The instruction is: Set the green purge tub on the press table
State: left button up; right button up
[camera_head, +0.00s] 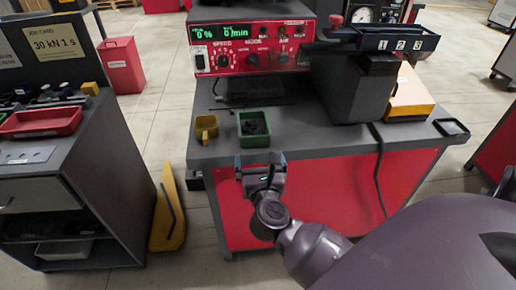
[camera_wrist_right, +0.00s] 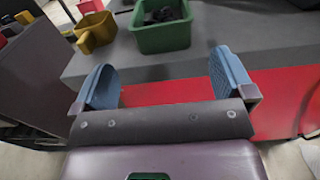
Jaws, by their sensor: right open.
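The green tub (camera_head: 254,141) stands upright near the front edge of the grey-topped table (camera_head: 310,137) with the red front. Dark small pieces lie in it. In the right wrist view the tub (camera_wrist_right: 163,38) is ahead of the fingers, towards the top. My right gripper (camera_head: 261,163) is open and empty, just in front of the table edge, apart from the tub. Its two blue finger pads (camera_wrist_right: 165,80) are spread wide. My left gripper is in neither view. No label shows which table is the press table; the left one carries a "30 kN 1 s" job card (camera_head: 54,42).
A yellow cup (camera_head: 206,128) stands close left of the tub. A red control box (camera_head: 252,50) is behind it, and a numbered dark tray (camera_head: 395,40) at right. The left dark table (camera_head: 87,128) holds a red tray (camera_head: 40,123). A yellow panel (camera_head: 166,211) stands between the tables.

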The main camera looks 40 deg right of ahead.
jog(key=s+a+f+n+t+y, duration=0.15)
jog(key=s+n+y, duration=0.25)
jog(key=n, duration=0.6)
jog(key=s+a+f+n+y, duration=0.2)
jog(key=s+a+n+y, duration=0.1)
jog(key=n, duration=0.7)
jog(key=s+a+f+n+t+y, duration=0.1)
jog(key=s+a+f+n+y, duration=0.2)
jog(key=n, duration=0.7)
jog(key=s+d+f+n+g, duration=0.3)
jog(key=s+f+n+g, duration=0.4)
jog(key=s+f+n, duration=0.3)
jog(key=s+n, duration=0.2)
jog(key=n, duration=0.1)
jog(key=shift+d+f+n+h, duration=0.15)
jog(key=shift+f+n+h, duration=0.05)
jog(key=shift+n+h, duration=0.1)
jog(key=shift+g, duration=0.25)
